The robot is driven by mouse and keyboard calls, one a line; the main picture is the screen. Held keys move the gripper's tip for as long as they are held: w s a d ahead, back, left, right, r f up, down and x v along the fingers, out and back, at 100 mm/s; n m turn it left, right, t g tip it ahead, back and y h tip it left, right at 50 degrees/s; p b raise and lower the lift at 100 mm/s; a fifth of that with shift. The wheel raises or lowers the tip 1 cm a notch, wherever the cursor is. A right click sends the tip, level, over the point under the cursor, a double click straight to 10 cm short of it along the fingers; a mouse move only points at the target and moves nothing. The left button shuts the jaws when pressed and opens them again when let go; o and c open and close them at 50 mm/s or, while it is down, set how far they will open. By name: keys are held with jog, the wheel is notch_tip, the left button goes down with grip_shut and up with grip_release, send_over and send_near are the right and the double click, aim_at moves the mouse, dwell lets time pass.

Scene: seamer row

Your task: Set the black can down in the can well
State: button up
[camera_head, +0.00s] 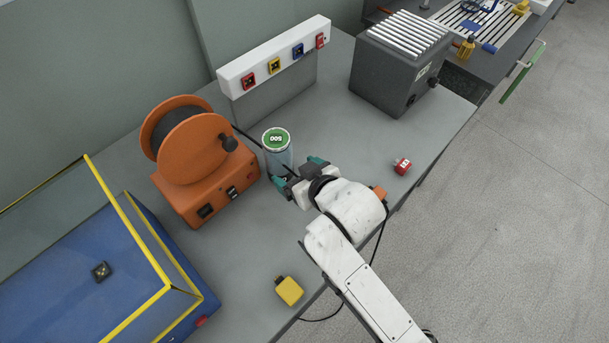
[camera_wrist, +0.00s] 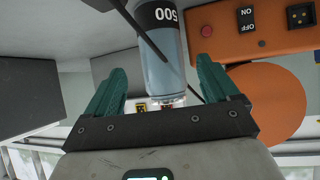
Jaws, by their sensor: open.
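I cannot pick out a plainly black can or a can well. A grey-blue cylinder with a green top marked 500 (camera_head: 279,155) stands upright on the grey bench. In the wrist view the cylinder (camera_wrist: 163,62) shows a dark band with white digits and lies between the fingers. My gripper (camera_head: 300,170) is open beside the cylinder, at its lower right in the head view. Its two teal fingers (camera_wrist: 162,95) are spread wide in the wrist view, with clear gaps on both sides of the cylinder.
An orange cable reel (camera_head: 190,145) stands left of the cylinder. A white strip with coloured sockets (camera_head: 275,55) is behind it, a dark ribbed box (camera_head: 385,75) behind right. A red block (camera_head: 403,166) and yellow block (camera_head: 289,290) lie near the bench edge. A yellow-framed blue machine (camera_head: 135,305) is front left.

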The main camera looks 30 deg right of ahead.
jog(key=v, duration=0.3)
jog(key=shift+s+r, duration=0.15)
jog(key=shift+s, duration=0.05)
jog(key=s+d+f+g, duration=0.1)
jog(key=s+d+f, duration=0.1)
jog(key=s, duration=0.1)
jog(key=s+d+f+g+h, duration=0.1)
jog(key=s+d+f+g, duration=0.1)
jog(key=s+d, duration=0.1)
jog(key=s+d+f+m+g, duration=0.1)
jog(key=s+d+f+g, duration=0.1)
jog(key=s, duration=0.3)
jog(key=shift+d+f+h, duration=0.25)
jog(key=shift+f+h, duration=0.05)
jog(key=shift+f, duration=0.15)
jog(key=shift+o, duration=0.7)
jog(key=s+d+f+g, duration=0.1)
jog(key=s+g, duration=0.1)
jog(key=s, duration=0.4)
jog(key=s+d+f+m+g, duration=0.1)
jog(key=s+d+g, duration=0.1)
jog(key=s, duration=0.4)
jog(key=shift+f+g, duration=0.2)
jog(key=shift+g, duration=0.3)
jog(key=shift+o, duration=0.4)
jog(key=shift+s+d, duration=0.15)
